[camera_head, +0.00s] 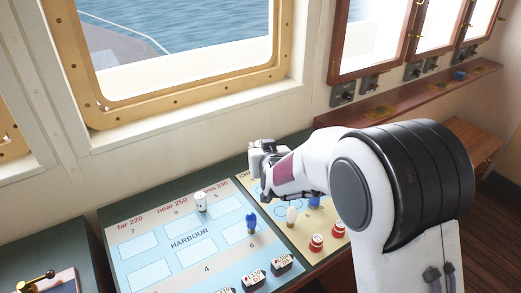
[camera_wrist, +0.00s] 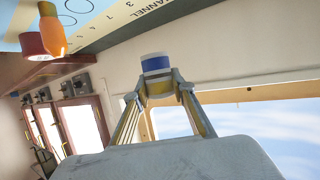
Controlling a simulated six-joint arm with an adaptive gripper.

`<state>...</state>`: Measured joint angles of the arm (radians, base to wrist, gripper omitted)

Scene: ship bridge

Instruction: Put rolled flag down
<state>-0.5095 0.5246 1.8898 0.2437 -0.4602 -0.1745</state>
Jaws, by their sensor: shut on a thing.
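My gripper (camera_wrist: 160,88) is shut on a small rolled flag with white, blue and yellow bands (camera_wrist: 157,68), held between its two fingertips in the wrist view. In the head view my gripper (camera_head: 264,160) is over the far end of the counter, by the top of the yellow CHANNEL panel (camera_head: 279,234). The flag is hard to make out there, and I cannot tell its height above the panel. In the wrist view the panel (camera_wrist: 112,17) shows at the top, apart from the flag.
The blue HARBOUR panel (camera_head: 213,254) lies left of the yellow one. It bears a white piece (camera_head: 200,202), a blue piece (camera_head: 251,224) and dark labelled blocks (camera_head: 281,264). Red-and-white pieces (camera_head: 316,242) and a white piece (camera_head: 292,214) stand on the yellow panel. The window wall is behind.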

